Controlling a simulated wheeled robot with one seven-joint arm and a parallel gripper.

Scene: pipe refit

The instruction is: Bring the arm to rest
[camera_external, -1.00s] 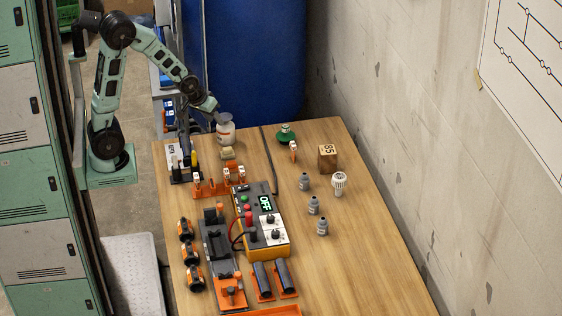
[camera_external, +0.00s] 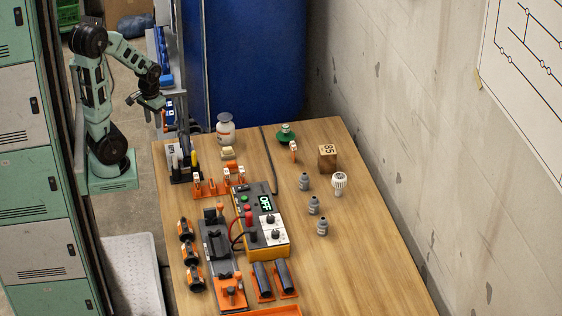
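My gripper (camera_external: 146,105) hangs in the air left of the table's far left corner. It holds no object that I can see. It is too small in the view to tell whether its fingers are open or shut. The wooden table (camera_external: 360,240) fills the middle. A white jar with a grey top (camera_external: 225,129) stands upright at its far edge, apart from my gripper.
A control box reading OFF (camera_external: 262,222) stands mid-table. A dark holder with tools (camera_external: 182,165) stands at the far left corner. Grey fittings (camera_external: 314,204), a wooden block (camera_external: 327,157) and a green valve (camera_external: 286,134) stand toward the right. The table's near right is bare.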

